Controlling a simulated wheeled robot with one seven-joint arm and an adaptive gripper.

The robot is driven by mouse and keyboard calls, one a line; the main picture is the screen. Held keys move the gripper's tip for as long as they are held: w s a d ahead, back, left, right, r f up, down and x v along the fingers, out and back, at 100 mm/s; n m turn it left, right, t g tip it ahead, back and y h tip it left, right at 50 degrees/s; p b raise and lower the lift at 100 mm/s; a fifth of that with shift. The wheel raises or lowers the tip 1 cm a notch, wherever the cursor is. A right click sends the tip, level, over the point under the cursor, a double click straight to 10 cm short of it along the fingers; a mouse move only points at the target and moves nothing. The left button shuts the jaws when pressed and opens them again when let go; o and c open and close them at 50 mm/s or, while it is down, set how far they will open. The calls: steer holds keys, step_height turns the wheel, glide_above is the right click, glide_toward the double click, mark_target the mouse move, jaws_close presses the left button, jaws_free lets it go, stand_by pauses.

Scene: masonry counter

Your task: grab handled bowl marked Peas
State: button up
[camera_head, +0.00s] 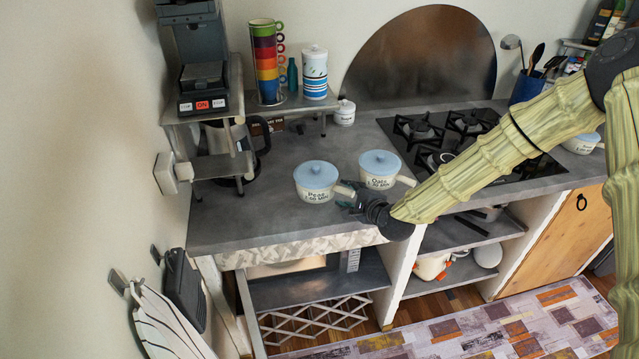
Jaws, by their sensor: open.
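The handled bowl marked Peas (314,194) stands on the grey counter. It is cream with dark lettering, a pale blue lid and a handle pointing right. A matching bowl marked Oats (376,181) stands to its right, its handle also pointing right. My gripper (347,197) is open, low over the counter at the Peas bowl's handle and in front of the Oats bowl. The fingers are small and dark here, so I cannot tell whether they are around the handle or beside it.
A similar lidded bowl (582,145) stands far right beyond the gas hob (470,132). A coffee machine (202,85), stacked mugs (265,60) and a patterned canister (314,74) occupy the raised shelf at left. The counter (235,215) is clear left of the Peas bowl.

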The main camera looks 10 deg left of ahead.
steer(key=shift+x, duration=1.25)
steer(key=shift+s, duration=0.1)
jaws_close()
steer(key=shift+r+p, duration=0.1)
steer(key=shift+p, duration=0.2)
